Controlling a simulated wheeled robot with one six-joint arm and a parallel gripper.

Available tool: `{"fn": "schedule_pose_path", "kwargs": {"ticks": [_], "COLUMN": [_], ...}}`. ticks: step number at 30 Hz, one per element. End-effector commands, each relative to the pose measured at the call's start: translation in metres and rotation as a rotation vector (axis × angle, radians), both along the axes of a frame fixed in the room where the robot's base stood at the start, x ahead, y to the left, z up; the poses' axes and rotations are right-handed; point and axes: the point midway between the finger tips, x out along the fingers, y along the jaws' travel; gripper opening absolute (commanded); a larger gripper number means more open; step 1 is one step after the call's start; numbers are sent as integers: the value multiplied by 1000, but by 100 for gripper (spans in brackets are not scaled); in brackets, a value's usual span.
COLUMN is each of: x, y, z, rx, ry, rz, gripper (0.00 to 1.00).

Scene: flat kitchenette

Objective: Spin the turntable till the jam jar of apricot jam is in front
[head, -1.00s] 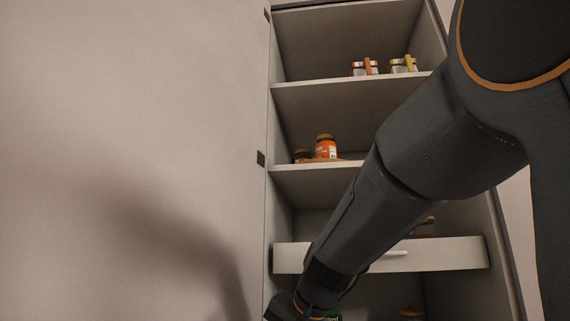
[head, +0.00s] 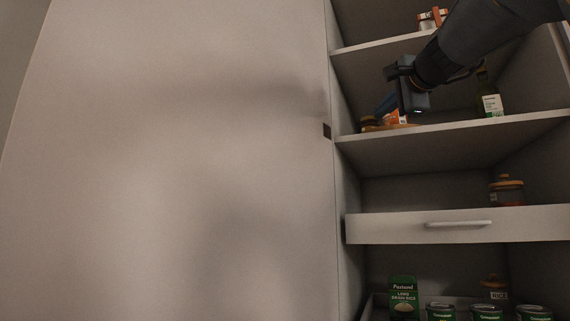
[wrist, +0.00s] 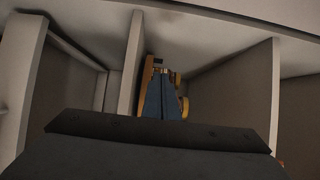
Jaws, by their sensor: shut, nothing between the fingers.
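The wooden turntable (head: 406,126) lies on the middle shelf, its left part showing. On it are a jar with an orange label (head: 396,117), mostly hidden by my gripper, and a lower brown-lidded jar (head: 369,122) at the left. I cannot read which holds apricot jam. My gripper (head: 381,108) is shut and empty, its blue fingers pointing down-left close to the jars. In the wrist view the shut fingers (wrist: 163,78) lie between the turntable's edge (wrist: 147,76) and gold-lidded jars (wrist: 179,80). Contact cannot be told.
A dark bottle with a white label (head: 491,104) stands right on the same shelf. Below are a drawer with a handle (head: 458,224), a lidded jar (head: 507,192) and green tins (head: 440,312). A pale panel (head: 180,160) fills the left.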

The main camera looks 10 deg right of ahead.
Motion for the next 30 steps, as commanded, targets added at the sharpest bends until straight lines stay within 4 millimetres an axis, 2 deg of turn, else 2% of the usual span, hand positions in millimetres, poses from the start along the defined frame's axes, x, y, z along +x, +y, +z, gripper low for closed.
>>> {"fn": "schedule_pose_path", "kwargs": {"ticks": [3,9,15,21,30], "x": [26,63,89,99,99], "y": [0,-1,-3,-3,-3], "z": [0,0,0,-1,-1], "rx": [0,-1,-1,-1,-2], "ry": [4,3,3,2,2], "rz": [3,2,1,0,0], "gripper": [0,0,0,0,0]}}
